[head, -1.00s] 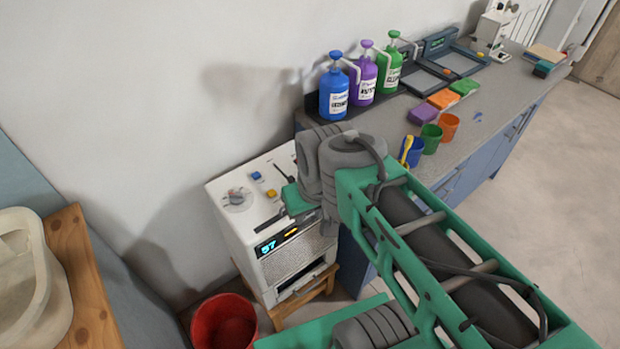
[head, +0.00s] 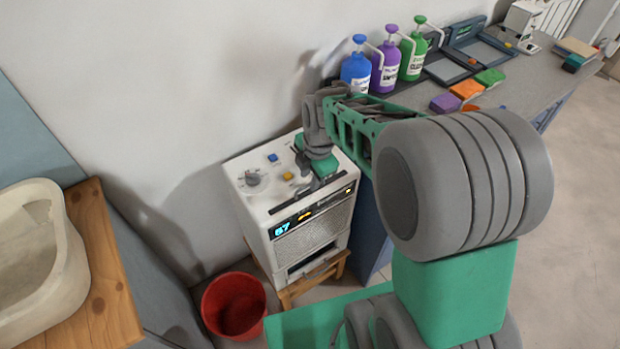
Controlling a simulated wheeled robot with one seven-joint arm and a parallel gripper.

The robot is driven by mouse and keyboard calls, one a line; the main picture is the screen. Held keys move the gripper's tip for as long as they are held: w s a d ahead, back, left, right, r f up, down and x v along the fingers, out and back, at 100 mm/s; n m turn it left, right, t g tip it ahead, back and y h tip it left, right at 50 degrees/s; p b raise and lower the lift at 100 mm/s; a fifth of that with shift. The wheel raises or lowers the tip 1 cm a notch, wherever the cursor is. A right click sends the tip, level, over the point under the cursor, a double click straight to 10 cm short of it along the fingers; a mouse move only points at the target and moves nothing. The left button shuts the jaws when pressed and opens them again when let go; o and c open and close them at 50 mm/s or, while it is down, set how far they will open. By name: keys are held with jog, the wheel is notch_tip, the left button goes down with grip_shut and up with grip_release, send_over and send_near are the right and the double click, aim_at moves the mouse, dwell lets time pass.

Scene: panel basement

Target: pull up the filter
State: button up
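The white boxy machine (head: 297,232) stands against the wall, with a dial, a blue button and a yellow button on top. A lit display and a grilled panel are on its front. My gripper (head: 308,182) is low over the right part of the machine's top, pointing down, its dark fingers close to the top's front edge. I cannot make out the filter for certain; the hand and arm cover that part of the top. I cannot tell whether the fingers are apart or touch anything.
The machine rests on a wooden stool (head: 287,301). A red bucket (head: 235,306) is on the floor at its left. A wooden bench (head: 107,285) with a pale basin (head: 75,262) is at far left. Blue, purple and green pump bottles (head: 357,69) stand on the grey counter (head: 520,88).

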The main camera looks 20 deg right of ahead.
jog(key=shift+w+f, duration=0.2)
jog(key=shift+f, duration=0.85)
grip_shut()
jog(key=shift+r, duration=0.1)
dwell(0.5)
